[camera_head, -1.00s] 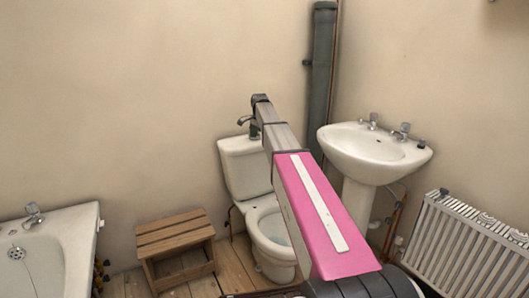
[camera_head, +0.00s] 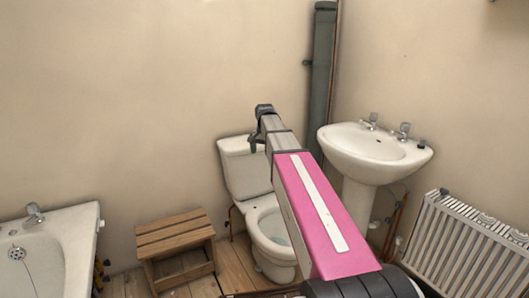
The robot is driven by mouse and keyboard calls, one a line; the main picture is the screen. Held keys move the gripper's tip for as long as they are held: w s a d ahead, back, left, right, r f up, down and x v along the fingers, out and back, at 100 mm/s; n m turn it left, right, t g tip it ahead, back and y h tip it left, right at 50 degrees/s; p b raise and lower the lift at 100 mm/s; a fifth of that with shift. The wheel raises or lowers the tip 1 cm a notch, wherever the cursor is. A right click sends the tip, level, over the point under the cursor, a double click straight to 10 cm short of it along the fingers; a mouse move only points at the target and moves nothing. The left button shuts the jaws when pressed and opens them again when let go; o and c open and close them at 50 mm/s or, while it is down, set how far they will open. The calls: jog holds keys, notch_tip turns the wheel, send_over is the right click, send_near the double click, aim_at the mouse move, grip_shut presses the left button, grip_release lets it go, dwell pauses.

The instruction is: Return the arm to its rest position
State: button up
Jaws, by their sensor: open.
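My arm (camera_head: 315,215), with a pink casing and a white stripe, reaches up from the bottom of the head view. Its grey forelink ends in a dark wrist (camera_head: 264,109) in front of the wall and above the toilet. My gripper (camera_head: 254,145) is the small dark part hanging below the wrist, just over the toilet cistern in the picture. It is open, and I see nothing held in it. Its fingertips are small and partly hidden by the arm.
A white toilet (camera_head: 245,178) stands behind my arm. A washbasin (camera_head: 372,158) and a radiator (camera_head: 462,243) are to the right. A wooden step stool (camera_head: 175,235) and a bathtub (camera_head: 68,250) are to the left. A dark pipe (camera_head: 321,75) runs up the wall.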

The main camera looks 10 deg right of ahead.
jog(key=shift+s, duration=0.1)
dwell(0.3)
jog(key=s+f+n, duration=0.6)
jog(key=s+f, duration=1.8)
jog(key=f, duration=0.2)
jog(key=shift+s, duration=0.2)
